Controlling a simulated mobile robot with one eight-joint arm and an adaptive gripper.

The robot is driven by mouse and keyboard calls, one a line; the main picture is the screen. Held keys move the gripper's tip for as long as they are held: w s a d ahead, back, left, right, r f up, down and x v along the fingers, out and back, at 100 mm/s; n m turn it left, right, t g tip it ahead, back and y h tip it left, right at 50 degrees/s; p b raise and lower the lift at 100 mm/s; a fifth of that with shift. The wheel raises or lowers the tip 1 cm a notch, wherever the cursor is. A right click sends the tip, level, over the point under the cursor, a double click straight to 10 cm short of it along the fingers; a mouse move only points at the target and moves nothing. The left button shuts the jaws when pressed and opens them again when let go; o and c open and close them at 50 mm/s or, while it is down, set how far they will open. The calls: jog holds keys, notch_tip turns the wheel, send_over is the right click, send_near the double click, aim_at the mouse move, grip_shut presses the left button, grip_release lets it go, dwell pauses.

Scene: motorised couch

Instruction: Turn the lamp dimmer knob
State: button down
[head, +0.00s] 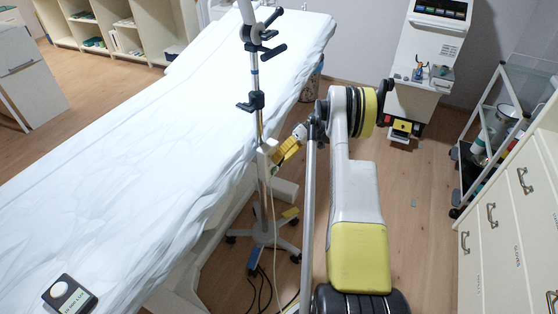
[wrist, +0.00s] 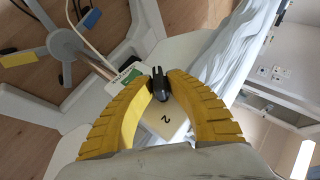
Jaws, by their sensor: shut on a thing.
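The lamp dimmer knob (wrist: 158,86) is a small black part in the middle of the wrist view, in front of a cream box (wrist: 168,124) marked "2". My gripper (wrist: 162,80) has yellow ribbed fingers, and its tips are closed on the knob from both sides. In the head view, my gripper (head: 284,153) is beside the upright lamp stand, next to a small pale box (head: 267,147) on the pole. The knob is too small to make out there.
The lamp stand's pole (head: 262,185) rises from a wheeled base (head: 265,236) beside the white-covered couch (head: 150,130). Cables lie around the base. A drawer cabinet (head: 505,210) and a trolley (head: 490,125) stand right. Floor between is mostly clear.

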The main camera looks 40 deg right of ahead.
jog(key=c, duration=1.3)
grip_release()
jog(key=v, duration=0.7)
jog(key=shift+r, duration=0.15)
jog(key=shift+s+d, duration=0.1)
